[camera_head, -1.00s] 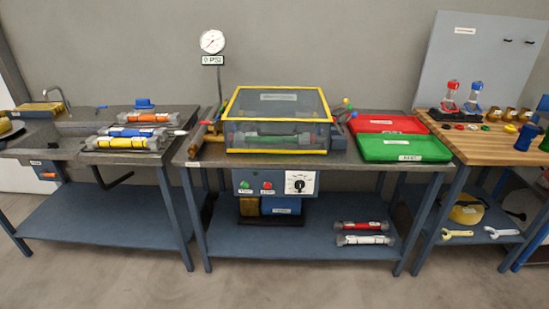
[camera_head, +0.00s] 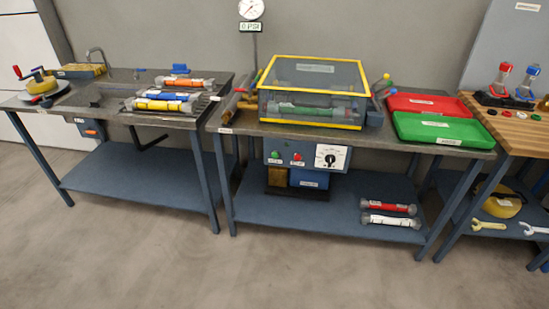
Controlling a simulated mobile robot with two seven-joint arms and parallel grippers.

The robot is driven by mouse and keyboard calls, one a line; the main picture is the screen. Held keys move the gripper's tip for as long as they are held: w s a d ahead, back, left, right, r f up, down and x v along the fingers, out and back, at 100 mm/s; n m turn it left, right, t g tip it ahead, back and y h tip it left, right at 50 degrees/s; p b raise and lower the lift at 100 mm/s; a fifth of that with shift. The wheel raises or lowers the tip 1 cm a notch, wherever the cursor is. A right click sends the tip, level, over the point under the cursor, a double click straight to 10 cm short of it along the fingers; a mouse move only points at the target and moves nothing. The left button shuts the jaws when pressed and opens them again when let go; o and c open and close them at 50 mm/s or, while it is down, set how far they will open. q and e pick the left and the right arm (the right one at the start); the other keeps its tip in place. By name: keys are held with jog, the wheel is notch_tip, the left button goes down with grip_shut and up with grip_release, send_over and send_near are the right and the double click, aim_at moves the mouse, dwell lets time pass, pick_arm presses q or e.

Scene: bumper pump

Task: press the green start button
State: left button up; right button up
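The green start button (camera_head: 276,155) is a small round button on the dark control panel (camera_head: 308,165) under the front edge of the middle bench. A red button (camera_head: 297,157) sits just right of it, and a black dial on a white plate (camera_head: 332,157) is further right. Small labels under the buttons are too small to read. Neither of my grippers shows in the head view, and nothing covers the green button.
A yellow-framed clear box (camera_head: 313,92) with a green cylinder inside stands on the middle bench (camera_head: 400,158). Red (camera_head: 428,104) and green (camera_head: 443,129) trays lie right of it. A gauge (camera_head: 250,9) stands behind. The floor in front is clear.

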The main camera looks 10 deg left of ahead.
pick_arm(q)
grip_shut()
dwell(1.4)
